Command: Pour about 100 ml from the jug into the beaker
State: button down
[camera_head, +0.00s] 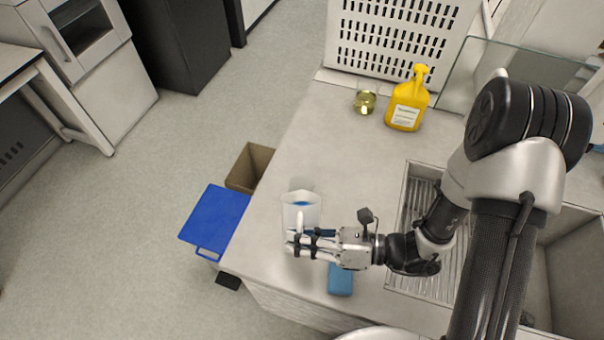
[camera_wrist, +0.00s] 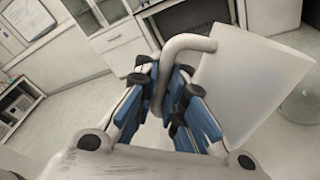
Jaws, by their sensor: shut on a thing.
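The jug (camera_head: 300,218) is a white translucent vessel near the counter's left edge, with some blue showing in its mouth. It looks about upright; I cannot tell whether it touches the counter. My gripper (camera_head: 300,243) comes from the right and is shut on the jug's handle. In the wrist view the curved handle (camera_wrist: 187,43) passes between the blue-padded fingers (camera_wrist: 162,112), and the jug's white body (camera_wrist: 250,85) is to the right. A faint clear vessel, seemingly the beaker (camera_head: 301,184), stands just behind the jug, partly hidden; a glass outline (camera_wrist: 304,106) shows at the wrist view's right edge.
A blue block (camera_head: 340,281) lies on the counter in front of my gripper. A flask with yellow liquid (camera_head: 365,102) and a yellow bottle (camera_head: 407,103) stand at the back, before a white perforated crate (camera_head: 385,45). A sink drainer (camera_head: 415,190) is right. The counter's middle is clear.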

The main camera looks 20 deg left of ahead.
aim_at(298, 224)
jog(key=shift+w+a+r+m+p, duration=0.1)
jog(key=shift+w+r+m+p, duration=0.25)
jog(key=shift+r+p, duration=0.3)
jog(key=shift+w+a+r+m+p, duration=0.15)
jog(key=shift+r+m+p, duration=0.35)
jog(key=shift+p, duration=0.25)
jog(key=shift+r, duration=0.1)
jog(key=shift+w+a+r+m+h+p, duration=0.1)
jog(key=shift+w+r+m+h+p, duration=0.2)
jog(key=shift+p, duration=0.35)
jog(key=shift+w+a+r+m+p, duration=0.1)
jog(key=shift+r+m+p, duration=0.15)
jog(key=shift+r+p, duration=0.3)
jog(key=shift+w+a+r+m+g+p, duration=0.25)
jog(key=shift+w+r+m+p, duration=0.25)
jog(key=shift+r+m+p, duration=0.55)
dwell(0.3)
